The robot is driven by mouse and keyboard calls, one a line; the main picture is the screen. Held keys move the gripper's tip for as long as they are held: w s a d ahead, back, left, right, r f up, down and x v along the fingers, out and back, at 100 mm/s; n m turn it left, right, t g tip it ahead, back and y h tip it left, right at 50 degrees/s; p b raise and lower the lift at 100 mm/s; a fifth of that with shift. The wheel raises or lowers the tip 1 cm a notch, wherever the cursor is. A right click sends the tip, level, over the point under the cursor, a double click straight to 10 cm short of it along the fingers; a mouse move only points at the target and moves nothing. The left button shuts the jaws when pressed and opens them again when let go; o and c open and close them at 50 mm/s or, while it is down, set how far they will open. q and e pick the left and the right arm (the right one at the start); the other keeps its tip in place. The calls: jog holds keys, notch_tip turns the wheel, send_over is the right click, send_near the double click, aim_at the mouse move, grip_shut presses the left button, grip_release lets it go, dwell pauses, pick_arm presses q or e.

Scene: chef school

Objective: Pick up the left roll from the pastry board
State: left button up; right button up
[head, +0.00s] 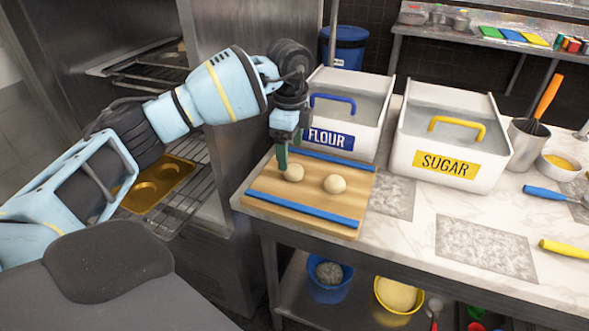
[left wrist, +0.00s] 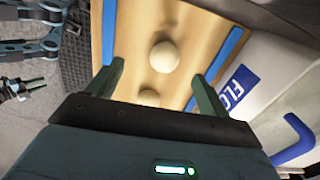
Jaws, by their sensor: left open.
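The left roll (head: 294,172) is a pale round dough ball on the wooden pastry board (head: 264,192). The right roll (head: 335,184) sits on the same board to its right. My left gripper (head: 282,166) points down just beside the left roll, its dark green fingers partly overlapping it. In the left wrist view, the gripper (left wrist: 157,70) is open and empty, with the left roll (left wrist: 164,57) showing beyond and between the fingertips. The right roll (left wrist: 149,98) is partly hidden by the gripper body. My right gripper (left wrist: 28,87) shows small at the left edge; its opening is unclear.
Blue strips (head: 304,208) run along the board's long edges. The flour bin (head: 369,126) stands close behind the board, and the sugar bin (head: 452,185) farther right. An open oven with racks (head: 185,190) is at left.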

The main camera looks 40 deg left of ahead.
aim_at(292, 162)
pick_arm(q)
jog(key=shift+w+f, duration=0.2)
jog(key=shift+f, duration=0.9)
jog(key=f, duration=0.4)
jog(key=shift+w+a, duration=0.1)
jog(key=shift+w, duration=0.15)
pick_arm(e)
jog(key=shift+w+r, duration=0.15)
jog(key=shift+w, duration=0.5)
pick_arm(q)
jog(key=c, duration=1.1)
pick_arm(e)
jog(key=shift+s, duration=0.4)
pick_arm(q)
jog(key=shift+r, duration=0.1)
